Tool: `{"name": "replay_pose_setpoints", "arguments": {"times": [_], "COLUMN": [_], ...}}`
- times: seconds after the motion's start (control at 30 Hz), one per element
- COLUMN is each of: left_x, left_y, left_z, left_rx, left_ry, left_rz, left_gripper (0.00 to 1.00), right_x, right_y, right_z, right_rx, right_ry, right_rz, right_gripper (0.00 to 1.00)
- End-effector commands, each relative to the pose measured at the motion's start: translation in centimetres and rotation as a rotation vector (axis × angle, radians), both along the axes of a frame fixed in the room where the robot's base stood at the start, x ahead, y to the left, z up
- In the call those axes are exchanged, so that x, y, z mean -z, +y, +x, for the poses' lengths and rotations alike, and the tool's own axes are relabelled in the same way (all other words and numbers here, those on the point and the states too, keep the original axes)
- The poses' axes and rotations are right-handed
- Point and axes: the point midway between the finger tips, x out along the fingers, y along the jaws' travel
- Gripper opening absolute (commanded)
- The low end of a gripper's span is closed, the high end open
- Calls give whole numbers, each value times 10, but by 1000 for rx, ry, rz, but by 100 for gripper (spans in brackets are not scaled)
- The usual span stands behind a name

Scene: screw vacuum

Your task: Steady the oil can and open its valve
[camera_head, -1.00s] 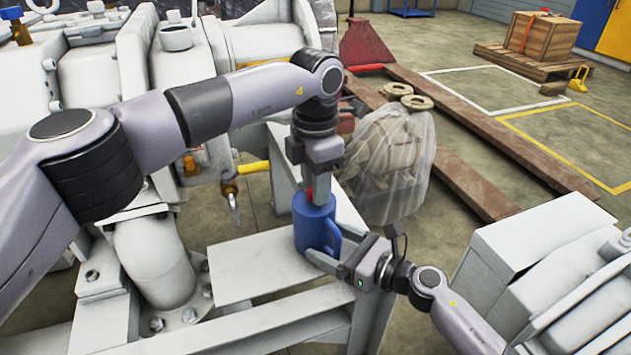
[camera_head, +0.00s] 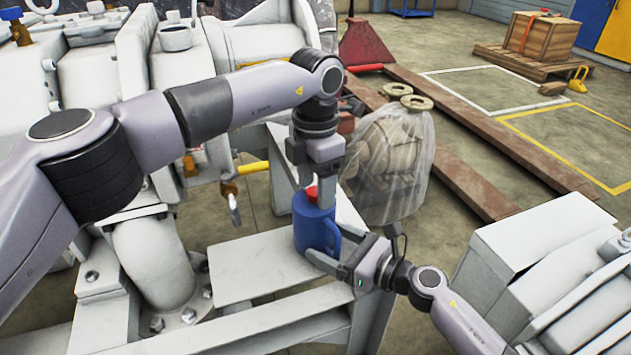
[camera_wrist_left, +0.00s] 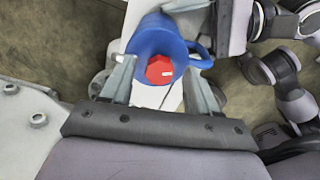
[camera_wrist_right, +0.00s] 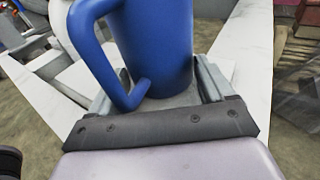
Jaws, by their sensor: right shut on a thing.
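The blue oil can (camera_head: 312,230) stands upright on a white metal ledge (camera_head: 238,274). Its red valve (camera_head: 312,194) sits on top and also shows in the left wrist view (camera_wrist_left: 159,70). My left gripper (camera_head: 317,192) points down from above the can. Its fingers are open on either side of the red valve, with visible gaps in the left wrist view. My right gripper (camera_head: 325,252) comes in low from the right and is shut on the can's lower body. In the right wrist view the blue can (camera_wrist_right: 158,45) is between its fingers, with the handle at the left.
White machinery with pipes (camera_head: 150,260) fills the left side. A wrapped load (camera_head: 390,165) stands on the floor behind the can. A white box-shaped unit (camera_head: 520,250) is at the right. Open floor lies at the upper right.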

Motion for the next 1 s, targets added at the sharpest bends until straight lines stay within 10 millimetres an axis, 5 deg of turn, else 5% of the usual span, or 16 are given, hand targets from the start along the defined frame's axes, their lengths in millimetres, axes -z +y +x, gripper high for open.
{"name": "replay_pose_setpoints", "arguments": {"times": [0.23, 0.7, 1.0], "left_x": [-15, -106, -121], "left_y": [0, -1, 0], "left_z": [1, 0, 0], "left_rx": [0, 0, 1], "left_ry": [-3, -2, 0], "left_rz": [-1, -1, 0], "left_gripper": [60, 60, 60], "right_x": [0, 0, 0], "right_y": [0, 0, 0], "right_z": [0, 0, 0], "right_rx": [-1, -1, -1], "right_ry": [0, 0, 0], "right_rz": [1, 1, 1], "right_gripper": [64, 64, 64]}}
